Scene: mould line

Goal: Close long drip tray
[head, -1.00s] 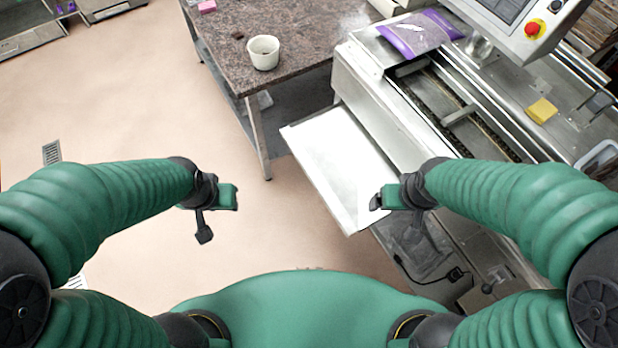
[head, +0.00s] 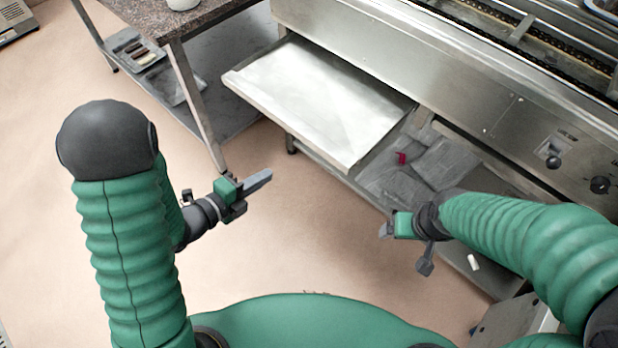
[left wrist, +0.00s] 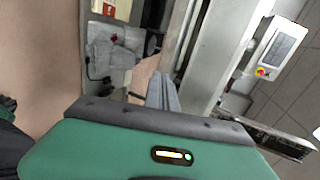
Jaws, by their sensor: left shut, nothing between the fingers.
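The long drip tray (head: 318,98) is a flat, shiny metal tray pulled out from under the steel machine (head: 440,65) in the head view. Its front edge faces the lower left. My left gripper (head: 262,180) is in front of the tray's front edge, apart from it in the picture, shut and empty. In the left wrist view its fingers (left wrist: 163,92) lie together, pointing towards the machine. My right gripper (head: 384,230) is below the tray's near right corner, above the floor edge of the lower shelf. Its fingers are small and I cannot tell whether they are open.
A stone-topped table (head: 165,15) with a lower shelf stands left of the tray. Grey cloths (head: 440,165) and a small red item (head: 401,158) lie on the shelf under the machine. Knobs (head: 599,184) are on the machine's front at right. Open floor lies before the tray.

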